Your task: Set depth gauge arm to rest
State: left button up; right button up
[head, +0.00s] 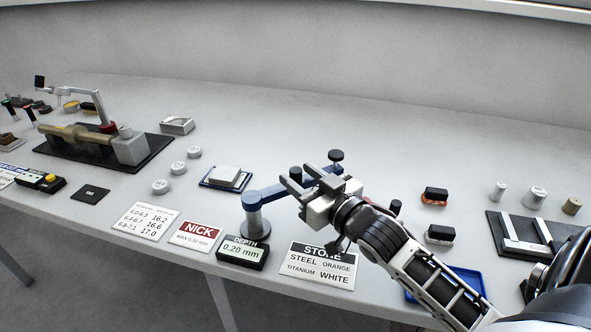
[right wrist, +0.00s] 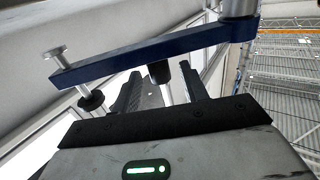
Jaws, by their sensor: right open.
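The depth gauge has a grey post (head: 255,222) with a blue arm (head: 267,193) reaching right from its top. A dark-topped knob (head: 336,156) stands near the arm's far end. In the right wrist view the blue arm (right wrist: 140,55) crosses above my fingers, with the post at upper right and a pin at left. My right gripper (head: 298,178) is open at the arm and hides part of it. A short black cylinder (right wrist: 160,71) shows between the fingers (right wrist: 160,88); I cannot tell whether they touch it. My left gripper is not in view.
A depth display (head: 243,252) reading 0.20 mm, a NICK card (head: 197,236) and a STONE card (head: 318,266) lie in front. A block on a dark pad (head: 226,178) is left. Black-topped blocks (head: 435,195) and a blue tray (head: 470,281) are right. The bench behind is clear.

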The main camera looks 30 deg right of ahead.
jog(key=shift+w+a, duration=0.1)
jog(key=shift+w, duration=1.05)
grip_shut()
